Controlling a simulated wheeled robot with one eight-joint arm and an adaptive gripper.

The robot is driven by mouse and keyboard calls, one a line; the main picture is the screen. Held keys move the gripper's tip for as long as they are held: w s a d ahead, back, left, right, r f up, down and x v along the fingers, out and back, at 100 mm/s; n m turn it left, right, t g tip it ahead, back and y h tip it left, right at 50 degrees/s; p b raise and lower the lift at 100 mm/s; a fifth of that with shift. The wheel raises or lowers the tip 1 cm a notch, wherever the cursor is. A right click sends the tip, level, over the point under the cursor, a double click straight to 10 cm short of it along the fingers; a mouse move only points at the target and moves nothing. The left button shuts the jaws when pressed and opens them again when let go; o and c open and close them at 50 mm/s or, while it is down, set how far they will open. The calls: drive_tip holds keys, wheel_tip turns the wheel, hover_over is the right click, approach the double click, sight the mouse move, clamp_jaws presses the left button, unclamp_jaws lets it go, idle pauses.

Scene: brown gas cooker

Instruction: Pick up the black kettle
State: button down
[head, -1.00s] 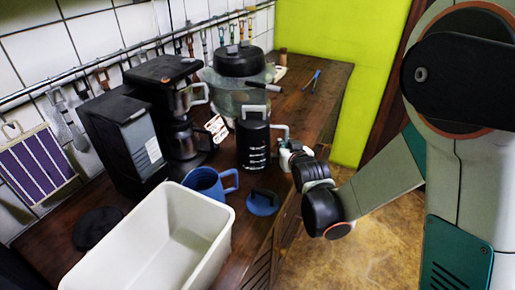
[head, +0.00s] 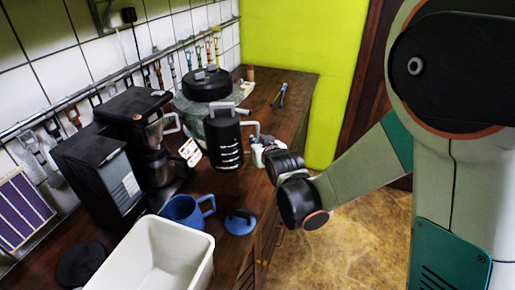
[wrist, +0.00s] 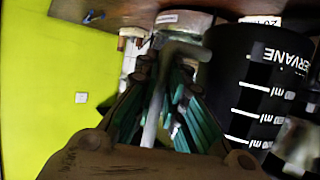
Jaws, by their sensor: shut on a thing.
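The black kettle (head: 223,143) is a tall cylinder with white markings and a grey side handle on its right. It appears upright and held above the wooden counter. In the wrist view the kettle (wrist: 262,85) fills the right side, with its grey handle (wrist: 154,112) running between my fingers. My gripper (head: 258,150) is shut on that handle at the kettle's right side. In the wrist view the green-edged fingers of my gripper (wrist: 160,105) lie on both sides of the handle.
A blue mug (head: 187,210), a blue-topped round lid (head: 240,222) and a white bin (head: 203,246) stand in front. A coffee machine (head: 148,135) is left of the kettle, a large pot (head: 206,84) behind. The counter (head: 291,107) is clearer at the far right.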

wheel_tip(320, 180, up, 10)
drive_tip(key=p, duration=0.6)
drive_tip(key=shift+r, duration=0.1)
idle(0.8)
